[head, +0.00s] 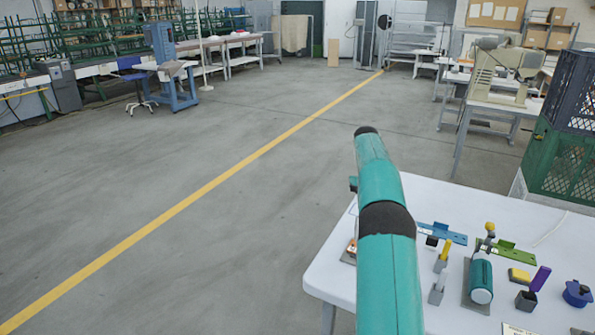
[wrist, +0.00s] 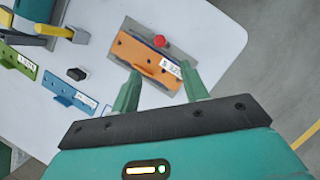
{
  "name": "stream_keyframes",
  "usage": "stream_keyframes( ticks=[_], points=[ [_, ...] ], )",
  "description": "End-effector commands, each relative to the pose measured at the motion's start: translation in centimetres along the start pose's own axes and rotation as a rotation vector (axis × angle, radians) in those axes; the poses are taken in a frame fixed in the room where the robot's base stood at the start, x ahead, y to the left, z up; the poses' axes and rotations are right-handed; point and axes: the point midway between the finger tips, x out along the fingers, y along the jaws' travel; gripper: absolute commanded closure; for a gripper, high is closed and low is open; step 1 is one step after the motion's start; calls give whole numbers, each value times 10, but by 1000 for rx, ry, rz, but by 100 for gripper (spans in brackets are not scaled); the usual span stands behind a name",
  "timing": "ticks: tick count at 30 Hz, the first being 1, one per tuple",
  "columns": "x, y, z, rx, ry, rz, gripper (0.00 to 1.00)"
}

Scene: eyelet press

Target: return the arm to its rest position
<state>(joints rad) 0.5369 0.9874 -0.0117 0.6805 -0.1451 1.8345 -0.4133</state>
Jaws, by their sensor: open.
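My gripper (wrist: 160,68) is open in the wrist view. Its two green fingers stand apart with nothing held between them. Beyond the fingertips lies an orange plate (wrist: 140,52) with a white label, on a grey base plate on the white table. A red knob (wrist: 160,41) is beside its upper edge. I cannot tell how high the fingers are above the plate. In the head view my teal arm reaches forward over the table's left part, and my gripper is hidden there.
The white table (head: 335,275) carries a blue plate (head: 440,235), a green plate (head: 515,256), a teal cylinder (head: 481,282), a purple-handled tool (head: 540,279) and a round blue piece (head: 577,293). A green and dark crate (head: 560,160) stands at right. Open floor lies left.

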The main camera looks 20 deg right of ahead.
Motion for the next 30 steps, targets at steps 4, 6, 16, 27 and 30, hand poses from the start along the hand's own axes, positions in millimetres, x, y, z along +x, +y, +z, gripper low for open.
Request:
stream_keyframes(
  ticks=[4,6,16,27,30],
  points=[
    [-2,-1,1,-1,3,1,55],
    [-8,-6,2,-3,13,6,55],
    [-73,-80,46,-28,161,62,55],
    [-112,-175,131,-61,366,98,55],
    [-113,-198,157,-71,422,100,55]
  ],
)
